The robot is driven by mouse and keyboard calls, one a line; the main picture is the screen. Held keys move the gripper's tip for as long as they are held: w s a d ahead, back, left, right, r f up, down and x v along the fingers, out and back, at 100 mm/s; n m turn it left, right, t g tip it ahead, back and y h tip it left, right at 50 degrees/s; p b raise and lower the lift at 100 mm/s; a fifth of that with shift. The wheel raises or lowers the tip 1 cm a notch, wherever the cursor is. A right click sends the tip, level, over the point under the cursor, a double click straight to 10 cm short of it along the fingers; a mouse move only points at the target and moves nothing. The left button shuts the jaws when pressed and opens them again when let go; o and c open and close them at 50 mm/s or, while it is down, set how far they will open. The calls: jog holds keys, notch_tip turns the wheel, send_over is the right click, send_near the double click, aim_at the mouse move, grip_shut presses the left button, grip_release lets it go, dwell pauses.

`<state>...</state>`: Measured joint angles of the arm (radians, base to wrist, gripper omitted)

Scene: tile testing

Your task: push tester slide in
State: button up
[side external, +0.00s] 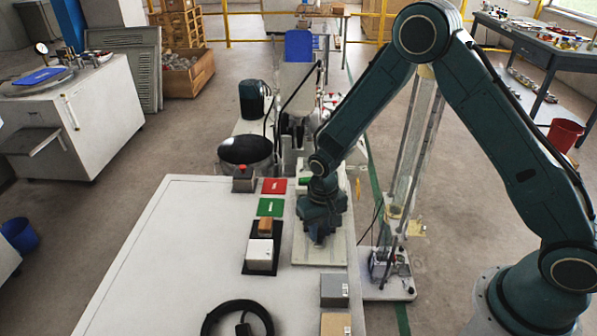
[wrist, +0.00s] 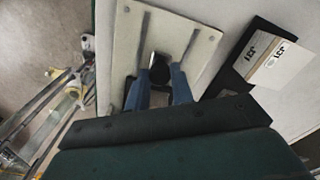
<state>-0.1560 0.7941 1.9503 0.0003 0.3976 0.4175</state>
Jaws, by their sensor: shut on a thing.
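The tester is a pale beige plate (side external: 341,249) lying flat near the right edge of the white table. In the wrist view the plate (wrist: 125,50) shows two raised rails and holes at its corners. A small dark knob with a light top, seemingly the slide's handle (wrist: 158,70), stands between the rails. My gripper (side external: 318,240) points down over the plate. Its blue fingers (wrist: 160,88) are on both sides of the knob and shut on it. The slide's body is mostly hidden under my gripper.
Red (side external: 274,186) and green (side external: 271,207) cards lie behind. A grey box (side external: 334,291) and a black cable coil (side external: 210,322) sit nearer. The table's left part is clear.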

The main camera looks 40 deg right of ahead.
jog(key=shift+w+d, duration=0.75)
jog(key=shift+w, duration=0.05)
jog(key=shift+w+d, duration=2.15)
jog(key=shift+w+d+r, duration=0.1)
jog(key=o, duration=0.8)
jog(key=shift+d, duration=0.1)
jog(key=shift+r, duration=2.95)
